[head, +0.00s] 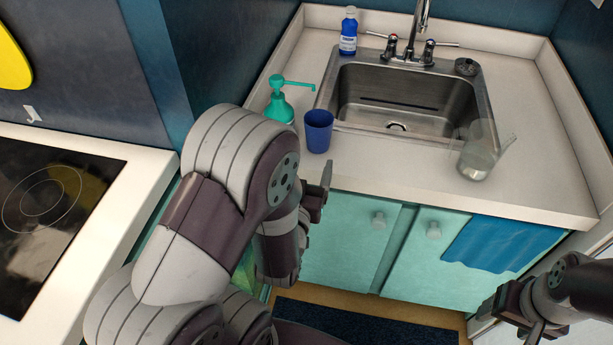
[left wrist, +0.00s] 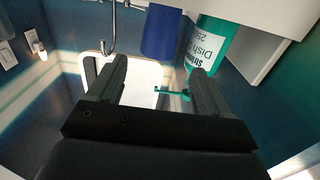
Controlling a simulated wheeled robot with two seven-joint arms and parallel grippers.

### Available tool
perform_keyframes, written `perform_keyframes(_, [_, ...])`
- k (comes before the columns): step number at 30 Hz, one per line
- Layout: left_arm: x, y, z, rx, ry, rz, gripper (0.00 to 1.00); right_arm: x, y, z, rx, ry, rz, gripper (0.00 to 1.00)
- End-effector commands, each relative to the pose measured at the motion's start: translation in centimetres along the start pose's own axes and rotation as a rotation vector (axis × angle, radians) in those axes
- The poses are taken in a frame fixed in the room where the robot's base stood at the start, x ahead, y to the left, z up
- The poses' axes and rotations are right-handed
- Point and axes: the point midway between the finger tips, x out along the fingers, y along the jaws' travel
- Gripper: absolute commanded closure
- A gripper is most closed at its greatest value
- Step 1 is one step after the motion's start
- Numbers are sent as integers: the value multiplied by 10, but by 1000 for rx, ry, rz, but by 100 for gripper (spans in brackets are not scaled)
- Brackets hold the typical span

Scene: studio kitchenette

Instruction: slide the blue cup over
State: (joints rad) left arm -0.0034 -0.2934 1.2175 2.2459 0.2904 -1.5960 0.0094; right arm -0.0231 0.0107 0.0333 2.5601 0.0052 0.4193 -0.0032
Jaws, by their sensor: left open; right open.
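The blue cup (head: 318,132) stands upright on the counter, left of the sink and near the front edge. It also shows at the top of the left wrist view (left wrist: 161,32), beyond the fingertips. My left gripper (head: 322,185) is at the counter's front edge, just below the cup in the head view; my arm partly hides it. In the left wrist view its two fingers (left wrist: 160,78) are apart with nothing between them, and the cup is clear of them. My right gripper (head: 513,312) is open and empty at the lower right, in front of the cabinets.
A teal soap dispenser (head: 278,104) stands close behind and left of the cup. A blue bottle (head: 348,32) is behind, by the faucet (head: 410,48). The sink (head: 345,100) lies right of the cup. A see-through pitcher (head: 478,155) stands on the right counter.

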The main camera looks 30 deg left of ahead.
Motion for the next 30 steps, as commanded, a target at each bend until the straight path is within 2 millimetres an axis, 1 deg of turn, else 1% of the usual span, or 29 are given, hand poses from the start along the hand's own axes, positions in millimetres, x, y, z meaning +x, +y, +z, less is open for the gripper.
perform_keyframes(8, [1, 0, -2, -1, 1, 1, 21, -1, 0, 0, 0, 0, 0, 32])
perform_keyframes(11, [7, 0, -1, -1, 1, -1, 21, -1, 0, 0, 0, 0, 0, 32])
perform_keyframes(14, [21, 0, -1, 0, 2, -2, 21, 0, 0, 0, 0, 0, 0, 32])
perform_keyframes(24, [88, 0, -1, 1, 2, -1, 21, 5, 0, 1, 0, 0, 0, 32])
perform_keyframes(27, [105, 0, -1, 2, 2, -1, 21, 6, 0, 1, 0, 0, 0, 32])
perform_keyframes(30, [117, 0, -1, 2, 1, 0, 21, 6, 0, 1, 0, 0, 0, 32])
